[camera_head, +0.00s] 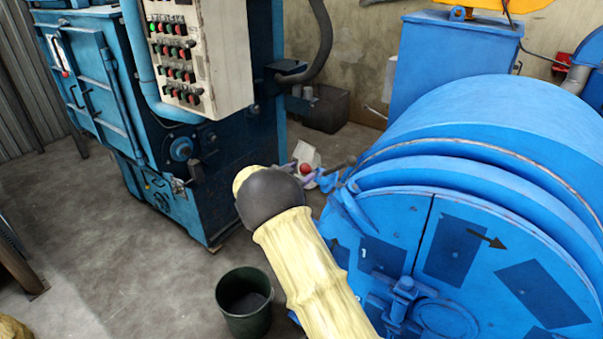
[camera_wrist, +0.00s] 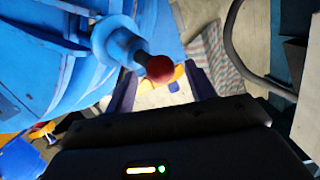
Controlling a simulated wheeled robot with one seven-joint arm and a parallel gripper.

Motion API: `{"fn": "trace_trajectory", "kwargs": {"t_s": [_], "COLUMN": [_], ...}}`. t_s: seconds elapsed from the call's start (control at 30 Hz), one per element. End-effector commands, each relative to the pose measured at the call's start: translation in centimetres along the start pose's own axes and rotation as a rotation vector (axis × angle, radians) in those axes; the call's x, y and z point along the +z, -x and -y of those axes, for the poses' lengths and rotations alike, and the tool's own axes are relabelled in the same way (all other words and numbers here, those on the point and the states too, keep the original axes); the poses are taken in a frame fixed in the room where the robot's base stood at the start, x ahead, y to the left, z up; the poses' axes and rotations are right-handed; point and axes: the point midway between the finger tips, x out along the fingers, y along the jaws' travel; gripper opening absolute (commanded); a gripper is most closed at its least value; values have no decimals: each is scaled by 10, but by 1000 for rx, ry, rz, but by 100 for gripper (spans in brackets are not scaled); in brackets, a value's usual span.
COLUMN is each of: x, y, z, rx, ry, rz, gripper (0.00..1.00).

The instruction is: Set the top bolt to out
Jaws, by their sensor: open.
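The knob also shows in the head view (camera_head: 305,168), beside the drum's upper left edge and beyond my arm. My gripper (camera_wrist: 164,85) is open, with one dark finger on each side of the knob in the wrist view. I cannot tell whether either finger touches it.
The large blue drum (camera_head: 480,150) fills the right, with a black arrow on its face. A blue machine with a button panel (camera_head: 190,50) stands at the left. A dark green bucket (camera_head: 245,305) stands on the floor below my arm. Open floor lies at the left.

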Motion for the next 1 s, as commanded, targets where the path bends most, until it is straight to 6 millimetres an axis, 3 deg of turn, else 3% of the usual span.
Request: {"fn": "trace_trajectory", "kwargs": {"t_s": [0.7, 1.0], "x": [3, 0], "y": [138, 160], "z": [0, 0], "rx": [-3, 0], "ry": [-1, 1], "rz": [0, 0], "gripper": [55, 55]}}
